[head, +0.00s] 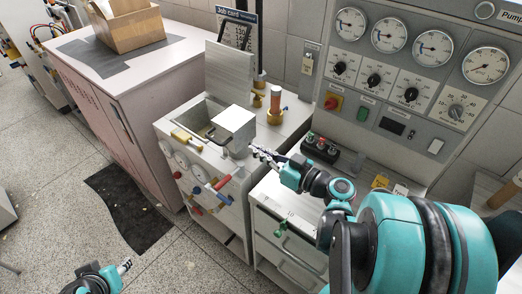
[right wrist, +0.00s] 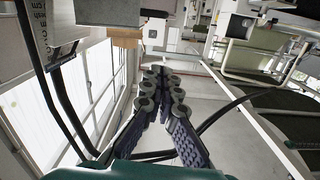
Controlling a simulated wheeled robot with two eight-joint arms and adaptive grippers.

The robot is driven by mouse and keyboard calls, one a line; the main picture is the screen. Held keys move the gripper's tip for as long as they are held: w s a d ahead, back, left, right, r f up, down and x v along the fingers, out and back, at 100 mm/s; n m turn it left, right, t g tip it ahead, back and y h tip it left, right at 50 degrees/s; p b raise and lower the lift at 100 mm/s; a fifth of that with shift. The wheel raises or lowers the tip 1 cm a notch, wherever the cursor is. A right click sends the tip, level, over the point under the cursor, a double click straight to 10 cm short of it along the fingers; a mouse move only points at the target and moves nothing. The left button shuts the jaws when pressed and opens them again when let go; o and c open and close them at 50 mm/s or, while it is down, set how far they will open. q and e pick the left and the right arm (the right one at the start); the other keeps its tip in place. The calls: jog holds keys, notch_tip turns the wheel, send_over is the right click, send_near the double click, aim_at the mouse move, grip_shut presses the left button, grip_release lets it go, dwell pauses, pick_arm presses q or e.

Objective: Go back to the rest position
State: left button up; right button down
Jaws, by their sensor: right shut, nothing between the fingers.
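My right gripper (head: 258,152) is at the centre of the head view, with its arm coming in from the right. Its fingers are shut and empty, beside the white box-like part with a dark handle (head: 233,122) on the small white cabinet. I cannot tell whether they touch it. In the right wrist view the two fingers of this gripper (right wrist: 158,75) run together at their tips. My left gripper (head: 126,265) shows only in the bottom left corner of the head view, low over the floor. It is too small to tell if it is open.
The white cabinet (head: 221,205) has gauges and valves on its front and a raised lid (head: 229,66). A gauge panel (head: 405,90) stands at the right. A cardboard box (head: 130,28) sits on the pink cabinet (head: 125,95). Speckled floor with a dark mat (head: 130,207) lies left.

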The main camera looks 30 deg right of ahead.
jog(key=s+a+f+m+g, duration=0.1)
jog(key=s+a+f+g, duration=0.2)
jog(key=a+f+g, duration=0.45)
jog(key=s+a+f+m+g+h+b, duration=0.1)
jog(key=s+f+m+h, duration=0.1)
jog(key=s+h, duration=0.4)
jog(key=shift+s+h+b, duration=0.35)
jog(key=shift+s+h, duration=0.05)
jog(key=shift+s, duration=0.15)
jog(key=shift+m+g, duration=0.25)
jog(key=shift+m, duration=0.05)
